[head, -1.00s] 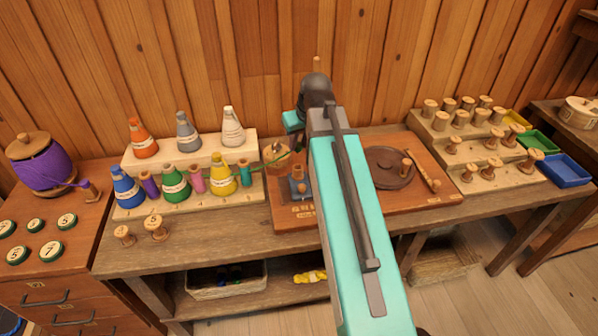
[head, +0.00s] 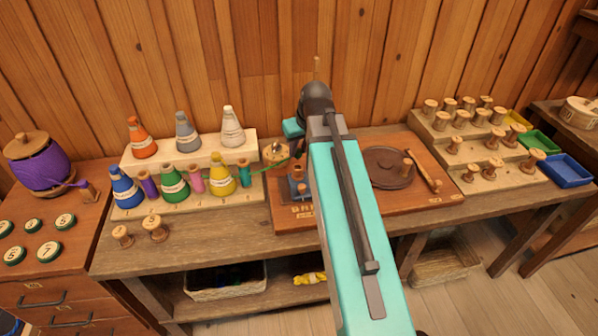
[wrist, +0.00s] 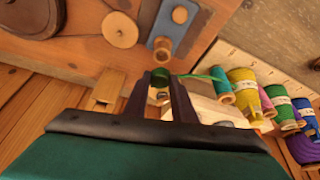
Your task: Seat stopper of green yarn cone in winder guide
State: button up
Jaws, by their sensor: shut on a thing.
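The green yarn cone (head: 174,184) stands in the front row of the stepped rack, and it also shows in the wrist view (wrist: 283,110). A green strand runs from the cones to a small green stopper (wrist: 160,76) between my fingertips. My gripper (wrist: 158,88) is shut on this stopper. The winder guide appears to be the wooden ring-topped piece (wrist: 163,47) on a blue-grey plate (wrist: 175,22). In the wrist view the stopper lies just below it in the picture, apparently apart from it. In the head view my arm hides most of the gripper and the stopper.
A yellow cone (head: 222,176) and a teal spool (head: 244,171) stand close to the strand. A dark round disc (head: 388,168) lies on the winder board (head: 430,200). A spool rack (head: 450,150) stands at right. Two loose spools stand at the front left.

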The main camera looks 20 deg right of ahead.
aim_at(300, 157)
jog(key=shift+f+b, duration=1.1)
jog(key=shift+f, duration=1.35)
jog(key=o, duration=1.5)
jog(key=shift+r, duration=0.1)
jog(key=shift+r+p, duration=3.25)
jog(key=shift+r, duration=1.15)
